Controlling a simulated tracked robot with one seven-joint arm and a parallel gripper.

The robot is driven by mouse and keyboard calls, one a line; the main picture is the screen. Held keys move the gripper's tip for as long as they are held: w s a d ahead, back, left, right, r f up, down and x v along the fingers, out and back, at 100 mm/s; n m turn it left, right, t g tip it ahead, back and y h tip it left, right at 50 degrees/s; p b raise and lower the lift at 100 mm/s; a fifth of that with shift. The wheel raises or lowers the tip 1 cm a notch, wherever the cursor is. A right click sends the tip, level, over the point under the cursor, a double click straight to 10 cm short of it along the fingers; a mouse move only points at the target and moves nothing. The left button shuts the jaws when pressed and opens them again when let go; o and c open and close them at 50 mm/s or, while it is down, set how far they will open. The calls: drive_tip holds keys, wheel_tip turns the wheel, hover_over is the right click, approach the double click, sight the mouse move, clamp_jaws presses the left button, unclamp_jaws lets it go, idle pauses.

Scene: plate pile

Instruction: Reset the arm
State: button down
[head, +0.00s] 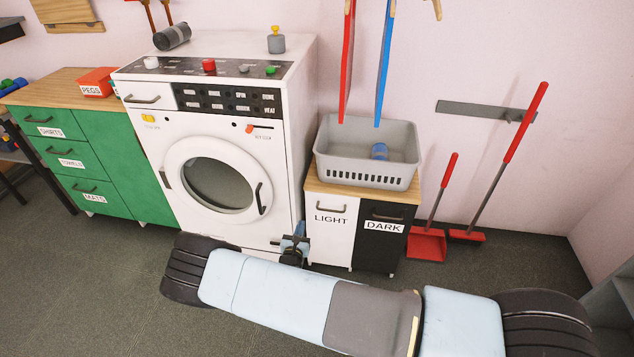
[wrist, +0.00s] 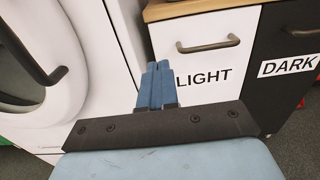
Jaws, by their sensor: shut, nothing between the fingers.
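My gripper (head: 297,230) is low in front of the washing machine (head: 287,150), near its lower right edge and left of the LIGHT cabinet door (head: 330,233). In the wrist view my gripper (wrist: 155,68) shows as two blue fingers pressed together, with nothing held. My arm stretches across the bottom of the head view. In the wrist view the fingers point toward the gap between the washer and the cabinet; whether they touch anything cannot be told.
A grey basket (head: 360,178) with a blue item (head: 379,151) stands on the cabinet. A red dustpan (head: 427,244) and brush (head: 467,236) lean at the right wall. A green drawer unit (head: 112,155) stands left of the washer. Dark floor is free at the left front.

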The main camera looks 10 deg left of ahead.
drive_tip(key=w+d+r+m+g+h, duration=0.3)
drive_tip(key=d+r+m+h, duration=0.25)
drive_tip(key=r, duration=0.35)
drive_tip(key=w+d+r+m+g+h, duration=0.2)
drive_tip(key=w+d+r+m+h, duration=0.15)
drive_tip(key=d+r+m, duration=0.45)
drive_tip(key=s+d+r+m+g, duration=0.2)
drive_tip(key=d+r+m+g, duration=0.25)
drive_tip(key=d+r, duration=0.4)
drive_tip(key=s+d+r+m+g, duration=0.2)
drive_tip(key=d+r+m+g, duration=0.3)
drive_tip(key=r, duration=0.7)
drive_tip(key=s+d+r+m+g+y, duration=0.2)
drive_tip(key=s+d+r+m+y, duration=0.4)
drive_tip(key=s+d+r, duration=0.85)
drive_tip(key=s+r+m+t+y, duration=0.3)
drive_tip(key=s+r+m, duration=0.3)
drive_tip(key=s+r, duration=0.4)
drive_tip(key=s+t, duration=0.1)
drive_tip(key=s, duration=0.4)
drive_tip(key=shift+s+d+m, duration=0.2)
drive_tip(key=shift+s+m, duration=0.15)
drive_tip(key=shift+m, duration=0.05)
